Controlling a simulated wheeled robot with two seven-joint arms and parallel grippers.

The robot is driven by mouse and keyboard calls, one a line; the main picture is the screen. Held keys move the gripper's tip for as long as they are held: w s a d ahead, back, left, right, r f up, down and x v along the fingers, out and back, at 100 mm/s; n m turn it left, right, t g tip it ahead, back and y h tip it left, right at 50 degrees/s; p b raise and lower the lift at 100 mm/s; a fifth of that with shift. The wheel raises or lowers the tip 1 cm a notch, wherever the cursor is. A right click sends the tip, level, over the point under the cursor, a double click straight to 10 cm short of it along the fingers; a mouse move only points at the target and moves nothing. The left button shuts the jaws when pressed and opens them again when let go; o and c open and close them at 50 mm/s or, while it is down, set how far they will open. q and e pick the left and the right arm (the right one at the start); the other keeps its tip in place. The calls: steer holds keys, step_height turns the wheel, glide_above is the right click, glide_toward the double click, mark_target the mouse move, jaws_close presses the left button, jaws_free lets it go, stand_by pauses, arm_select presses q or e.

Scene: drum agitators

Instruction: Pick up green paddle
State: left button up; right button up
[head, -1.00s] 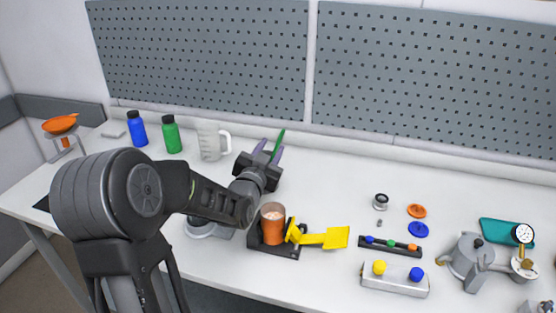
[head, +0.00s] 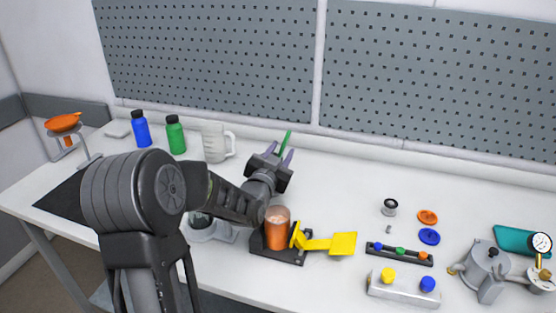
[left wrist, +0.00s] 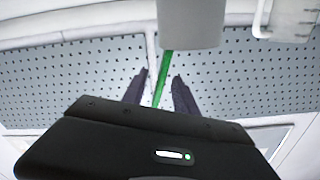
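The green paddle (head: 287,140) shows in the head view as a thin green strip rising behind my left gripper (head: 280,154); its lower part is hidden. In the left wrist view the green paddle (left wrist: 161,82) passes between the two dark fingers of my left gripper (left wrist: 161,77), with a gap visible on each side. The fingers are apart. My right gripper is out of view.
A measuring jug (head: 214,143), a green bottle (head: 175,135) and a blue bottle (head: 140,129) stand left of the gripper. Coloured caps and a metal pot (head: 486,262) lie right. The pegboard (head: 430,80) is behind.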

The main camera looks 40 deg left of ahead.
arm_select(q)
steer(key=shift+w, duration=0.1)
steer(key=p+x, duration=0.2)
steer(key=x, duration=0.3)
steer(key=shift+w+a+r, duration=0.15)
steer(key=shift+c, duration=0.2)
stand_by(0.5)
jaws_close()
stand_by(0.4)
